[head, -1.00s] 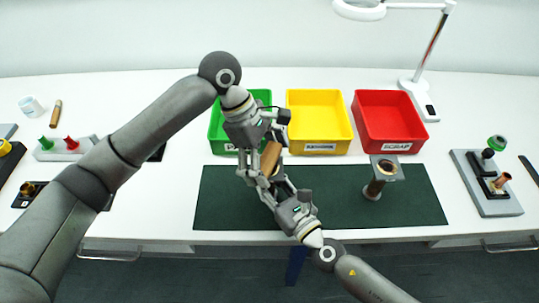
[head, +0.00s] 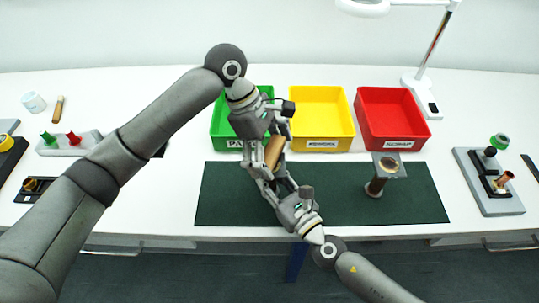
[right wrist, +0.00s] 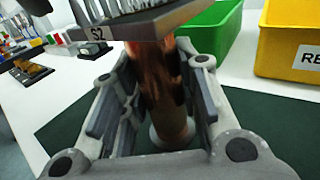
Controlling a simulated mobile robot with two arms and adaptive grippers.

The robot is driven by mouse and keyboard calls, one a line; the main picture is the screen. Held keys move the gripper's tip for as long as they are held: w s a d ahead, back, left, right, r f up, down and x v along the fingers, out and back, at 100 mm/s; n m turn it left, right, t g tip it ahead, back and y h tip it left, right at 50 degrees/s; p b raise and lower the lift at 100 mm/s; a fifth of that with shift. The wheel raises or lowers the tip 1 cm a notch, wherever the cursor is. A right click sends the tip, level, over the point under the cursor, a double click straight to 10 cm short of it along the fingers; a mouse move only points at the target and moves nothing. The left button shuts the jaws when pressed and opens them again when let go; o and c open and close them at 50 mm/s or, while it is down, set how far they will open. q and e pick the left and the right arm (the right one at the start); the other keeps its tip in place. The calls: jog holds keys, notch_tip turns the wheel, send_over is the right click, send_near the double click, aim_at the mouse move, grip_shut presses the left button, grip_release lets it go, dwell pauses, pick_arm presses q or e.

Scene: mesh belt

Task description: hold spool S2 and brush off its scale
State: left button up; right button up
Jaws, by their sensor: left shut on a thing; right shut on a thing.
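Spool S2 (right wrist: 166,85) shows in the right wrist view as a copper barrel under a grey square flange (right wrist: 150,28) labelled S2. My right gripper (right wrist: 168,68) is shut around the barrel; a pale round end shows below. In the head view my right gripper (head: 284,186) comes up from the front, and the spool is mostly hidden there. My left gripper (head: 270,158) is shut on a brown brush (head: 274,150), just above the right gripper. Pale bristles (right wrist: 118,8) show at the flange's top in the right wrist view; firm contact and scale cannot be made out.
Green (head: 223,128), yellow (head: 320,118) and red (head: 391,116) bins stand behind the dark green mat (head: 330,208). Another square-flanged spool (head: 387,170) stands on the mat's right. A grey fixture (head: 485,190) is at far right.

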pick_arm(q)
jog(key=shift+w+d+f, duration=0.1)
jog(key=shift+w+d, duration=0.1)
jog(key=shift+w, duration=0.35)
jog(key=shift+s+a, duration=0.35)
jog(key=shift+s, duration=0.5)
jog(key=shift+s+a, duration=0.3)
jog(key=shift+s, duration=0.5)
jog(key=shift+w+d, duration=0.35)
jog(key=shift+w, duration=0.5)
jog(key=shift+w+d, duration=0.35)
jog(key=shift+w, duration=0.5)
dwell(0.5)
jog(key=shift+r, duration=3.65)
